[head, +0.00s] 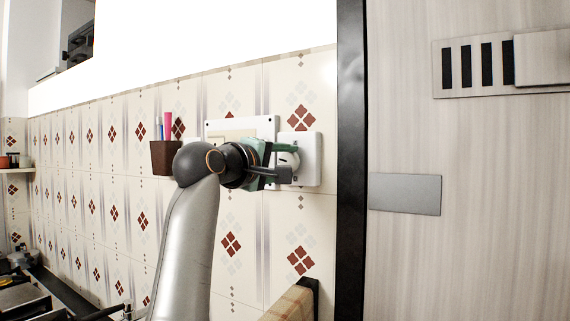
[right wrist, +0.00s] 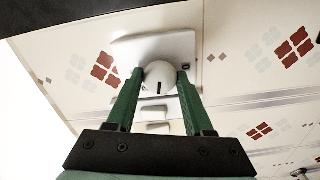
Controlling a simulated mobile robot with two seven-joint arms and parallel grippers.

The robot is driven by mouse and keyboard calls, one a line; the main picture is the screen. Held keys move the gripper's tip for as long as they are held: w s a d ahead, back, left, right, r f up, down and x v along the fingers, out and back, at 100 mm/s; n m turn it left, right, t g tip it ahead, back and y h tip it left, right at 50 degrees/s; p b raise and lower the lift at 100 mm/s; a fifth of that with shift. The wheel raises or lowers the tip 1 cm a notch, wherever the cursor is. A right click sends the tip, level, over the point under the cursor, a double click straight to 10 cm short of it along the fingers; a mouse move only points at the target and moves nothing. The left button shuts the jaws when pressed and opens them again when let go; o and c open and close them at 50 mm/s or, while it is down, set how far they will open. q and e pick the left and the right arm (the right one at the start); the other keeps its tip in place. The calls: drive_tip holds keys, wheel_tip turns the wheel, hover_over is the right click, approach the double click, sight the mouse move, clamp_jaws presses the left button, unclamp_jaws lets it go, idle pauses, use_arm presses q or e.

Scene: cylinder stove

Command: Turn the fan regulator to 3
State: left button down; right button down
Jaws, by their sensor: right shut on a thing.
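The fan regulator is a white wall plate (head: 311,160) with a round white knob (right wrist: 159,75). The plate also shows in the right wrist view (right wrist: 126,49). My right gripper (head: 287,160) is at the plate, and its green fingers (right wrist: 158,78) are shut on the knob, one on each side. A short dark mark shows on the knob's face, pointing toward the gripper's base in the wrist view. No numbers can be read. In the head view the gripper hides part of the knob. My left gripper is not in view.
A wider switch plate (head: 240,124) is mounted just left of the regulator. A brown holder (head: 164,158) with pens hangs further left. A dark vertical frame (head: 350,160) and a wooden panel (head: 460,250) stand to the right. A wooden piece (head: 291,304) is below.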

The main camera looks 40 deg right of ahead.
drive_tip(key=m, duration=0.6)
idle(0.6)
drive_tip(key=shift+f, duration=0.1)
drive_tip(key=shift+c, duration=1.5)
unclamp_jaws()
drive_tip(key=shift+a, duration=0.15)
drive_tip(key=b+v, duration=0.3)
drive_tip(key=v, duration=0.9)
drive_tip(key=shift+b, duration=0.35)
drive_tip(key=shift+s+a, duration=0.15)
